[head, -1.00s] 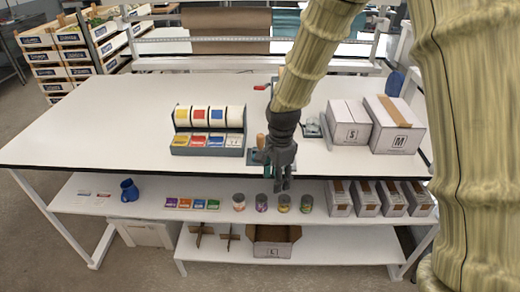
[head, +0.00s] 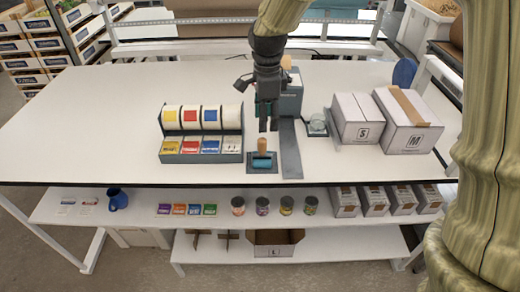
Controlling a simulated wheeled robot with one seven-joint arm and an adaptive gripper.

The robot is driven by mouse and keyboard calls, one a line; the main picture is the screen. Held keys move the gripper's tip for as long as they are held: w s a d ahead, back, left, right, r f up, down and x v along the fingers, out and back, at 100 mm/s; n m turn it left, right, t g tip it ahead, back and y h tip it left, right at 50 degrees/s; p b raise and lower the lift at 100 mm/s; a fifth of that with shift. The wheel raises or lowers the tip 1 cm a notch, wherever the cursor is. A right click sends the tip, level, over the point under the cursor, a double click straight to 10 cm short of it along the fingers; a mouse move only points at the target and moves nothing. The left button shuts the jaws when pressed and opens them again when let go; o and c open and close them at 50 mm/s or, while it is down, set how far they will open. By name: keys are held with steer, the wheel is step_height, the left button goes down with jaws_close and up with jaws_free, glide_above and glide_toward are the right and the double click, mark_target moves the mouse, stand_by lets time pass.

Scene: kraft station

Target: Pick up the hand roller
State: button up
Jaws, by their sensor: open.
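The hand roller (head: 262,163) has an upright wooden handle and a blue roller. It rests on a small dark pad (head: 252,171) near the front edge of the white table, right of the label dispenser. My gripper (head: 268,128) points downward just above and behind the handle in the head view. Its fingers are open with nothing between them, and they appear apart from the roller. The exact height gap cannot be told from this one view.
The label dispenser (head: 202,145) stands close on the left. A flat grey strip (head: 290,150) and a grey-blue device (head: 291,97) are close on the right. Boxes marked S (head: 358,130) and M (head: 408,138) stand farther right. The table's left side is clear.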

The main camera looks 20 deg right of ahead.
mark_target(262, 140)
step_height(262, 140, down, 4)
steer(key=shift+a+f+p, duration=0.1)
steer(key=shift+f+p, duration=0.15)
steer(key=shift+p, duration=0.25)
steer(key=shift+f, duration=0.15)
steer(key=shift+a+f+p, duration=0.2)
steer(key=shift+f+p, duration=0.4)
steer(key=shift+f, duration=0.4)
steer(key=shift+a+f+p, duration=0.2)
steer(key=shift+f+p, duration=0.4)
steer(key=shift+f, duration=0.95)
jaws_close()
